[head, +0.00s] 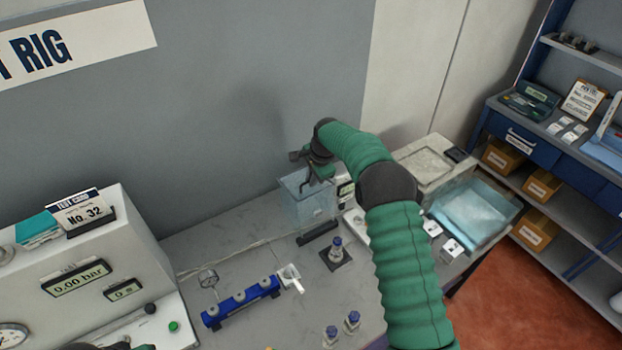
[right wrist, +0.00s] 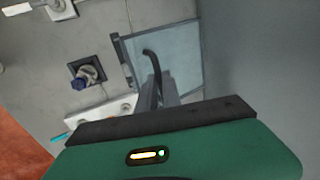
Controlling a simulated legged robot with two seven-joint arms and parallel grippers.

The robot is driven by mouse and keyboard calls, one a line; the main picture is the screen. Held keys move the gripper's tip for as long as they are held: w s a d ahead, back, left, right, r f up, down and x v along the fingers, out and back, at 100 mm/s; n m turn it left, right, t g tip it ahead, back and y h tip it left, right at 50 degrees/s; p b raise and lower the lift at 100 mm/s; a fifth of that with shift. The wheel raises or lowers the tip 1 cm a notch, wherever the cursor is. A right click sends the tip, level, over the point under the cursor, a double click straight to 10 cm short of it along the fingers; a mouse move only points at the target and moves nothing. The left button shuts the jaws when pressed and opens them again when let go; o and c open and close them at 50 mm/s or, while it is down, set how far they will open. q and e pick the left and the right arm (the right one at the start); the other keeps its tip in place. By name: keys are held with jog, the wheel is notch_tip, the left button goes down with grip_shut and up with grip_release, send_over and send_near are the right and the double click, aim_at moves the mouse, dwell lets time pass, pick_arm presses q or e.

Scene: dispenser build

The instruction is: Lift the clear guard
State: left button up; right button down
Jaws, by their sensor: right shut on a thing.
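The clear guard (head: 309,208) is a see-through box at the back of the bench in the head view. It shows as a pale translucent panel with a dark edge in the right wrist view (right wrist: 185,62). My right gripper (head: 308,172) is at the guard's top, reaching in from the right. In the right wrist view its fingers (right wrist: 158,92) are shut around the dark bent handle (right wrist: 151,58) of the guard. The fingers partly hide where they grip.
A dark square base with a blue-capped bottle (head: 337,250) stands in front of the guard. A blue rack (head: 240,301) lies to the left, near a white bracket (head: 290,277). A clear blue tray (head: 468,212) is at right. A grey wall rises close behind the guard.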

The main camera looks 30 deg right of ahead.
jog(key=shift+w, duration=0.2)
dwell(0.3)
jog(key=c, duration=1.5)
grip_release()
jog(key=shift+d, duration=0.1)
jog(key=shift+c, duration=0.2)
jog(key=shift+r, duration=0.1)
jog(key=shift+s+r+b, duration=0.1)
jog(key=shift+r+b, duration=0.25)
jog(key=b+v, duration=0.4)
jog(key=v, duration=1.1)
jog(key=shift+r, duration=0.35)
